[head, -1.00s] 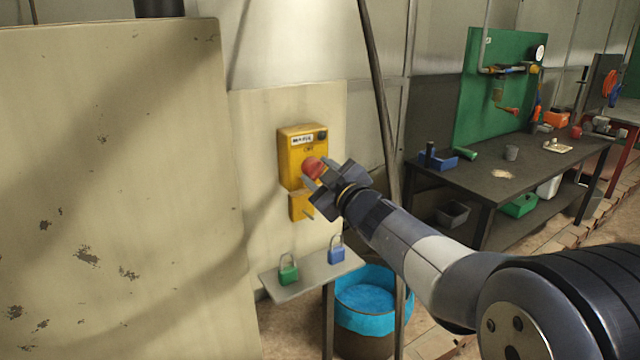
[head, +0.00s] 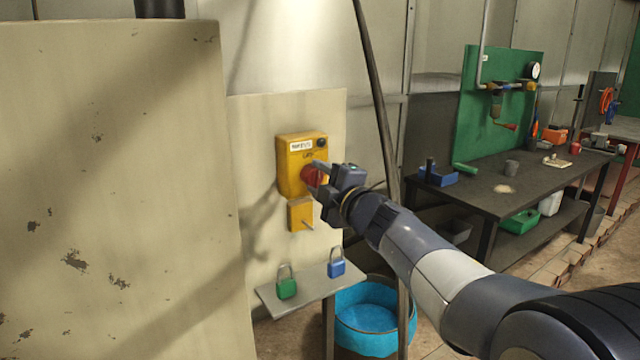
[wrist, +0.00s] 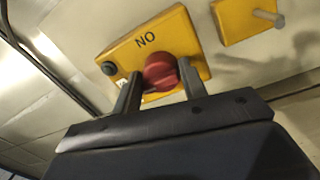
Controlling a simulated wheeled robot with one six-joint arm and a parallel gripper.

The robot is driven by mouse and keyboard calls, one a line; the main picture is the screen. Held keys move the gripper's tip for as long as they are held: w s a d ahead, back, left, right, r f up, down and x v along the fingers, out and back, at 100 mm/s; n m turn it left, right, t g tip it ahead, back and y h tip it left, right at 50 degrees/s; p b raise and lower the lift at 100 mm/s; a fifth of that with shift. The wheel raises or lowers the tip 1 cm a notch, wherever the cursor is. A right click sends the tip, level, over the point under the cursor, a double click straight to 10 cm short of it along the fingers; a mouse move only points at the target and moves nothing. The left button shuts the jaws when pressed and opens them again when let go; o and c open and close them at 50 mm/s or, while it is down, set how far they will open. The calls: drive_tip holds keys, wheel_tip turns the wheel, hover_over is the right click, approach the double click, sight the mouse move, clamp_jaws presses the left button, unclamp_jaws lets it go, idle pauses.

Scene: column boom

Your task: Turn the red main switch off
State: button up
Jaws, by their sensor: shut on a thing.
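The red main switch (head: 311,177) is a round red knob on the front of a yellow box (head: 290,165) on a pale wall panel. In the wrist view the red knob (wrist: 160,72) sits between my two dark fingers, and the box (wrist: 187,38) appears upside down, with the letters "NO" above the knob. My gripper (head: 319,178) is shut on the knob, one finger at each side. The fingers and wrist hide part of the knob in the head view. The knob's exact angle cannot be told.
A smaller yellow block with a metal pin (head: 299,216) is just below the box. A small shelf (head: 310,290) holds a green padlock (head: 287,288) and a blue padlock (head: 336,267). A blue-lined bin (head: 375,318) stands below. A thin dark pole (head: 378,100) rises behind my arm.

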drive_tip(key=shift+f, duration=0.3)
drive_tip(key=o, duration=0.9)
drive_tip(key=shift+r, duration=0.2)
drive_tip(key=v, duration=1)
drive_tip(key=shift+s+d+f, duration=0.1)
drive_tip(key=shift+s+d, duration=0.05)
drive_tip(key=shift+s, duration=0.15)
drive_tip(key=x, duration=1.1)
drive_tip(key=shift+s+d, duration=0.1)
